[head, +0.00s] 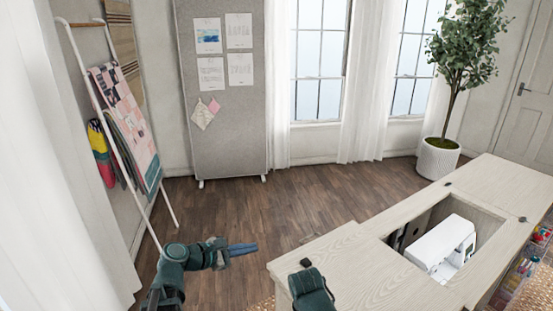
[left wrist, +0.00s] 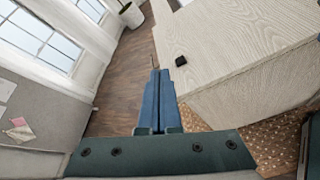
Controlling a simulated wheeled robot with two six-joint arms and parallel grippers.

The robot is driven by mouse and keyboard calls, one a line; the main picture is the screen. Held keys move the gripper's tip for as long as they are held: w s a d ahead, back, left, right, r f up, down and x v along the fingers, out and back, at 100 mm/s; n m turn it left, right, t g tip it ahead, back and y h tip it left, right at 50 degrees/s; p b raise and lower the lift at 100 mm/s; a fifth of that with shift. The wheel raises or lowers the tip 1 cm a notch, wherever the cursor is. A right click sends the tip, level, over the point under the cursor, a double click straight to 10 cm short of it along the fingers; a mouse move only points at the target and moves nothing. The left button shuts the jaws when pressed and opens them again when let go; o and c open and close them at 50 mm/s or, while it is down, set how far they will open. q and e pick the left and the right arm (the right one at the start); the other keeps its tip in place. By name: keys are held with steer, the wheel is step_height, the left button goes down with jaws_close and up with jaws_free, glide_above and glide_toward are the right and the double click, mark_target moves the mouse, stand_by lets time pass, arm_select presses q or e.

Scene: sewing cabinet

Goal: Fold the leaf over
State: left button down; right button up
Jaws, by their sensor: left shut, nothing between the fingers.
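The sewing cabinet (head: 372,285) has a pale wood-grain top and stands at the lower right of the head view. Pale panels lie flat on both sides of its opening; I cannot tell for certain which one is the leaf. Small dark fittings (head: 447,184) sit by the right-hand panel (head: 508,178). My left gripper (head: 255,248) is shut and empty, left of the cabinet and apart from it. In the left wrist view, its blue fingers (left wrist: 160,74) are together beside the cabinet's corner (left wrist: 215,55). My right gripper's fingers do not show.
A white sewing machine (head: 440,243) sits in the opening. A small black block (head: 305,262) is on the cabinet's near-left corner. A blanket ladder (head: 115,115), grey pinboard (head: 225,140) and potted tree (head: 438,158) stand around. The wooden floor (head: 280,205) between is clear.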

arm_select(q)
steer(key=s+d+f+m+g+y, duration=0.1)
steer(key=s+d+f+m+g, duration=0.35)
steer(key=s+d+m, duration=0.2)
arm_select(e)
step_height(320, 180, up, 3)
steer(key=p, duration=0.2)
steer(key=shift+p, duration=0.35)
arm_select(q)
steer(key=s+f+m+g+y, duration=0.4)
steer(key=s+m+y, duration=0.6)
steer(key=m, duration=0.7)
step_height(320, 180, down, 2)
steer(key=shift+s+a+f+g, duration=0.1)
steer(key=shift+s+a+g, duration=0.3)
steer(key=shift+s, duration=0.65)
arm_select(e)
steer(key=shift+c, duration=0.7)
